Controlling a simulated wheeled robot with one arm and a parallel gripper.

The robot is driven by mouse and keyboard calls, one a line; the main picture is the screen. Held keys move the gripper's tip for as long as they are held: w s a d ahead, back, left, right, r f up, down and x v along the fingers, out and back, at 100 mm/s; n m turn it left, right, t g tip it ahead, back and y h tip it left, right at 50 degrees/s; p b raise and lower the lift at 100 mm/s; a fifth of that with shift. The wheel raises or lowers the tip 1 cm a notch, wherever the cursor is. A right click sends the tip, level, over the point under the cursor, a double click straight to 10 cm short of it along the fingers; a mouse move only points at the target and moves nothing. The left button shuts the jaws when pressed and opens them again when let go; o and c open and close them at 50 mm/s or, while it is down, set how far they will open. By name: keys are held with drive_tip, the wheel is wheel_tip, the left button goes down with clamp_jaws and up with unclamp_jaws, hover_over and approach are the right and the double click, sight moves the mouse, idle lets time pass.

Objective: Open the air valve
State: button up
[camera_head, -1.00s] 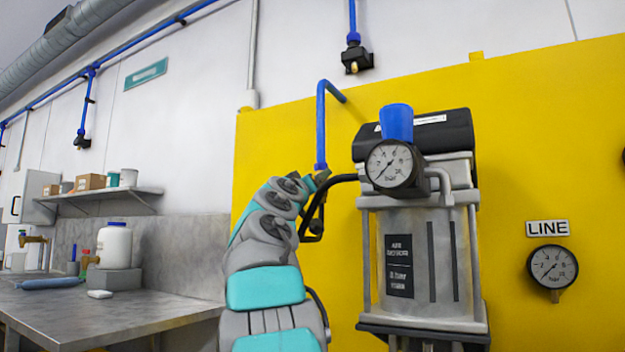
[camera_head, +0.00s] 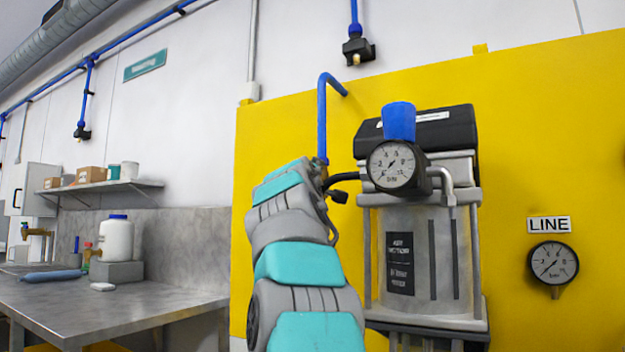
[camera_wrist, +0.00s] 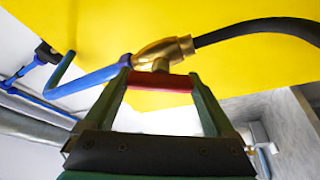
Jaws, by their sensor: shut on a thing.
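The brass air valve (camera_wrist: 165,48) shows at the top middle of the wrist view, between a blue pipe (camera_wrist: 92,80) on its left and a black hose (camera_wrist: 260,28) on its right. Its red handle (camera_wrist: 170,84) lies across between the two fingers. My gripper (camera_wrist: 158,83) is shut on this handle, with one finger at each end. In the head view the blue pipe (camera_head: 322,120) comes down the yellow panel to the valve, and my arm hides most of the valve and my gripper there.
A LINE gauge (camera_head: 553,263) is on the yellow panel (camera_head: 540,130). A bench (camera_head: 120,312) with a white jar (camera_head: 117,240) is at left.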

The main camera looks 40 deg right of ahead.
idle(0.4)
drive_tip(key=o, duration=1.1)
drive_tip(key=shift+c, duration=0.2)
drive_tip(key=b+v, duration=0.3)
drive_tip(key=v, duration=0.4)
drive_tip(key=shift+s+a, duration=0.2)
drive_tip(key=shift+a, duration=0.15)
drive_tip(key=shift+f, duration=0.1)
drive_tip(key=shift+c, duration=0.2)
